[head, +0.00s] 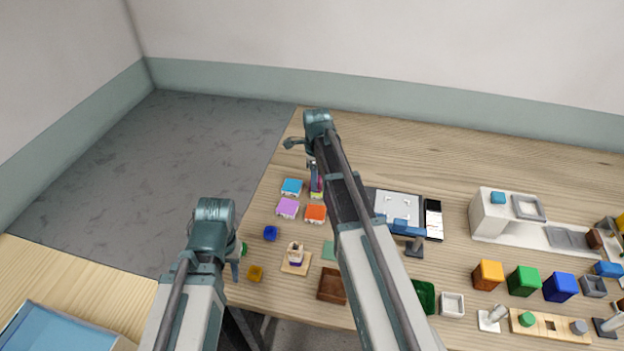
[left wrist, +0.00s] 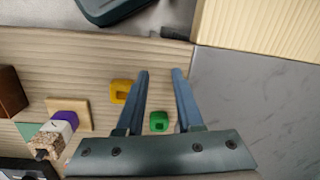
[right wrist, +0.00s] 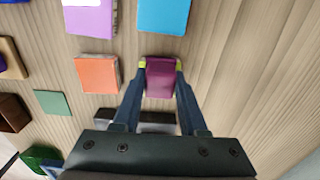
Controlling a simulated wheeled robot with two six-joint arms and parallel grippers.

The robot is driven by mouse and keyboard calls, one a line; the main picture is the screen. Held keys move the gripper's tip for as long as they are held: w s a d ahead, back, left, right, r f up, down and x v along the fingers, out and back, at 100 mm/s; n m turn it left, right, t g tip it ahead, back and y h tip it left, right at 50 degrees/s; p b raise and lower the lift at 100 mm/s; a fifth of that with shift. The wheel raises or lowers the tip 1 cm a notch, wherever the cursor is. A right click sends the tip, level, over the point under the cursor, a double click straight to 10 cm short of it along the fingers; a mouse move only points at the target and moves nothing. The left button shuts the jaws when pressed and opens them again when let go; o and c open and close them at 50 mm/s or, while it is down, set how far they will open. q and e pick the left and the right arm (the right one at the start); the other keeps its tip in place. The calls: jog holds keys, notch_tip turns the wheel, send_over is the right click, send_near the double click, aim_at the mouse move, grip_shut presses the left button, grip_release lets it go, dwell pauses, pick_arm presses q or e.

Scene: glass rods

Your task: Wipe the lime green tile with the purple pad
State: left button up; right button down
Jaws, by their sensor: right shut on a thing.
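The purple pad (right wrist: 160,78) is between the fingertips of my right gripper (right wrist: 161,70), which is shut on it. The lime green tile (right wrist: 142,64) shows only as small bits at both sides of the pad's far end; the pad hides most of the rest. The pad appears to be on or just over the tile; I cannot tell whether they touch. In the head view the right arm partly covers the pad and the tile (head: 317,195). My left gripper (left wrist: 161,74) is open and empty, above the table's left part near a green block (left wrist: 158,121).
A blue tile (right wrist: 164,14), a lilac tile (right wrist: 88,17) and an orange tile (right wrist: 97,74) lie close by. A yellow block (head: 255,273), a blue block (head: 270,232) and a brown box (head: 332,285) stand nearer me. Bare table lies right of the pad in the right wrist view.

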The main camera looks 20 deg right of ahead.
jog(key=shift+s+d, duration=0.45)
jog(key=shift+d, duration=0.3)
jog(key=shift+s+d, duration=0.35)
jog(key=shift+d, duration=0.4)
jog(key=shift+s+d, duration=0.35)
jog(key=shift+d, duration=0.35)
